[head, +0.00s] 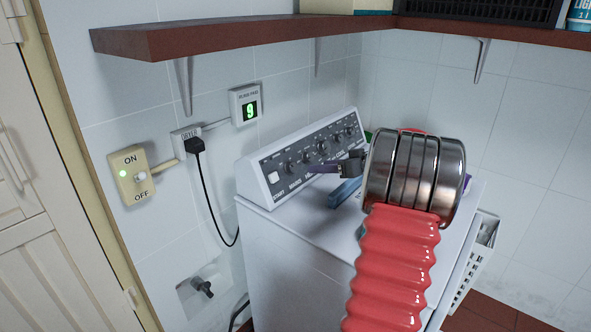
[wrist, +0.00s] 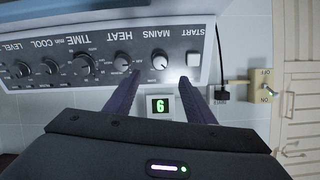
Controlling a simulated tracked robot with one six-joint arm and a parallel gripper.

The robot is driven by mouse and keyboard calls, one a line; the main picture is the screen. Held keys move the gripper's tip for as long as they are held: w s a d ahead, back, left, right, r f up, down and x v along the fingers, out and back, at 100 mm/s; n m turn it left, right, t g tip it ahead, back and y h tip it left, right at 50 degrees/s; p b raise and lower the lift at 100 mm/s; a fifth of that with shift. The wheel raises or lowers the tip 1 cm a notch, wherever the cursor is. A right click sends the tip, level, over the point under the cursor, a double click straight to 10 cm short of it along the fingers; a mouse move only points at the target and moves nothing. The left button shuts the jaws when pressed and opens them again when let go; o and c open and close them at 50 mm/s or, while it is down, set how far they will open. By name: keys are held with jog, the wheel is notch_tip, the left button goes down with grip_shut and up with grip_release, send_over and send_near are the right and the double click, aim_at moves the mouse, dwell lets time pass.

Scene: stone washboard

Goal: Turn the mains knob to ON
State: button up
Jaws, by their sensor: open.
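The knob marked MAINS (wrist: 160,60) is on the grey panel, between the START button (wrist: 193,58) and the HEAT knob (wrist: 122,60). The wrist view shows the panel upside down. The knob also shows near the panel's left end in the head view (head: 290,166); its pointer is too small to read for certain. My gripper (head: 325,168) is open and empty in front of the panel. In the wrist view its two dark purple fingers (wrist: 159,78) straddle the MAINS knob's line, with the knob just beyond the tips. I see no contact.
A wall switch (head: 132,174) marked ON and OFF has a green light lit by ON. A black plug (head: 197,146) and a display (head: 246,104) reading 9 are on the wall. A brown shelf (head: 240,32) overhangs.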

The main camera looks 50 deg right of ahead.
aim_at(294, 168)
jog(key=x, duration=1.2)
jog(key=shift+w+f, duration=0.1)
jog(key=shift+w, duration=0.05)
jog(key=shift+c, duration=0.4)
jog(key=c, duration=0.9)
jog(key=shift+a, duration=0.25)
jog(key=shift+c, duration=0.4)
jog(key=shift+d, duration=0.15)
